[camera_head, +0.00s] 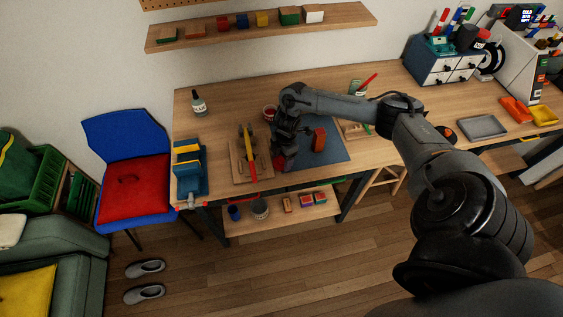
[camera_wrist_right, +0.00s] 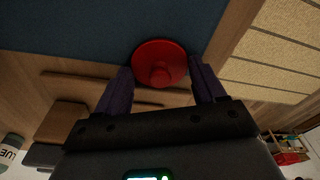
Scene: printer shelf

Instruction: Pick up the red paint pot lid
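The red paint pot lid (camera_wrist_right: 160,63) is a round disc with a knob in its middle. In the wrist view it lies at the edge of the blue mat (camera_wrist_right: 90,25), just beyond and between my right fingertips. My right gripper (camera_wrist_right: 161,78) is open, one finger near each side of the lid; I cannot tell whether they touch it. In the head view the right gripper (camera_head: 283,162) points down at the mat's left front, and its hand largely hides the lid. A red pot (camera_head: 269,112) stands on the table behind it. My left gripper is not in view.
A red block (camera_head: 319,139) stands on the mat right of the gripper. A wooden board (camera_head: 240,172) with a yellow-and-red tool lies to its left. A glue bottle (camera_head: 198,103) stands at the back left. The table's front edge is close to the gripper.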

